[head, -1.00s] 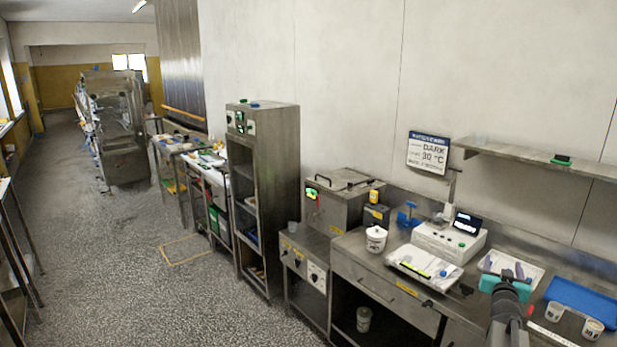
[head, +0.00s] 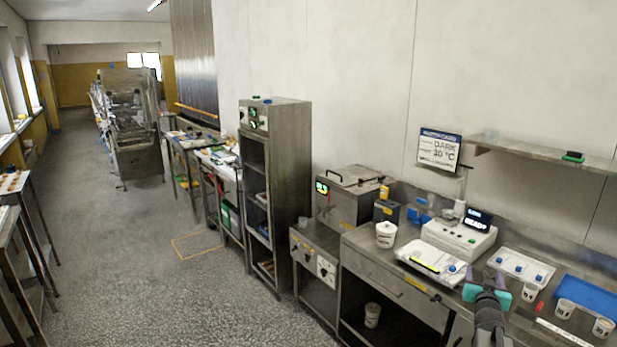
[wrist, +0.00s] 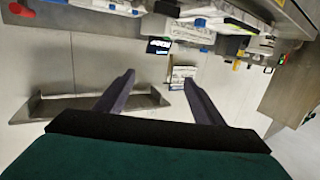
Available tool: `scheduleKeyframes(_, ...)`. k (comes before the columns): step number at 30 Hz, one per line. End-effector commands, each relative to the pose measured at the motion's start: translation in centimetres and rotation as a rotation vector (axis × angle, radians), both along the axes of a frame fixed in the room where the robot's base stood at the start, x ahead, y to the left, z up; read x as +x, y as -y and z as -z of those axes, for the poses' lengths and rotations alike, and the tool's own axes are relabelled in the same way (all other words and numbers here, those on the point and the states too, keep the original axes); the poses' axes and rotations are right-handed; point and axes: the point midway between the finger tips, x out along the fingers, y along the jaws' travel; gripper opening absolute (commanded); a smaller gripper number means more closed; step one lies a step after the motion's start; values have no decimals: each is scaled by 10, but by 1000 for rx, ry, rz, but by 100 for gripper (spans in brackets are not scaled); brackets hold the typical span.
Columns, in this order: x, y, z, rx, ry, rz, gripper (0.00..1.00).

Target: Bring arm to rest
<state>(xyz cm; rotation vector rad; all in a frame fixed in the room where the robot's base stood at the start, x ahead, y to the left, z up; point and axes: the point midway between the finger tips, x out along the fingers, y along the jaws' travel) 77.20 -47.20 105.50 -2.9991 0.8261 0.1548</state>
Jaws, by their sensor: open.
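My gripper (head: 487,273) is at the lower right of the head view, over the steel counter (head: 395,285). Its teal body and two purple fingers show, with my dark wrist below. The fingers stand apart. In the wrist view my gripper (wrist: 157,82) is open with nothing held between its fingers. That view is upside down and shows the wall, the shelf (wrist: 95,108) and counter items beyond the fingers.
Near my gripper are a white tray (head: 540,273), a blue mat (head: 598,301), small cups (head: 565,308) and a white instrument (head: 458,240). A white tub (head: 386,234) stands farther left. A tall steel cabinet (head: 290,170) stands left of the counter. The floor (head: 130,270) is open at left.

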Motion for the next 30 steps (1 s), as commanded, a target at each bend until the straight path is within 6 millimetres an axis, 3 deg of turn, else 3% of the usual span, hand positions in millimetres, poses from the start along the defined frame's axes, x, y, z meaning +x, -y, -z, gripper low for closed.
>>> scheduleKeyframes(9, 27, -101, 105, 67, -80, -113, 63)
scheduleKeyframes(15, 26, -165, 181, 136, -166, -158, 63)
scheduleKeyframes(23, 0, -242, 283, 214, -331, -189, 63)
scheduleKeyframes(30, -47, -304, 375, 274, -523, -203, 63)
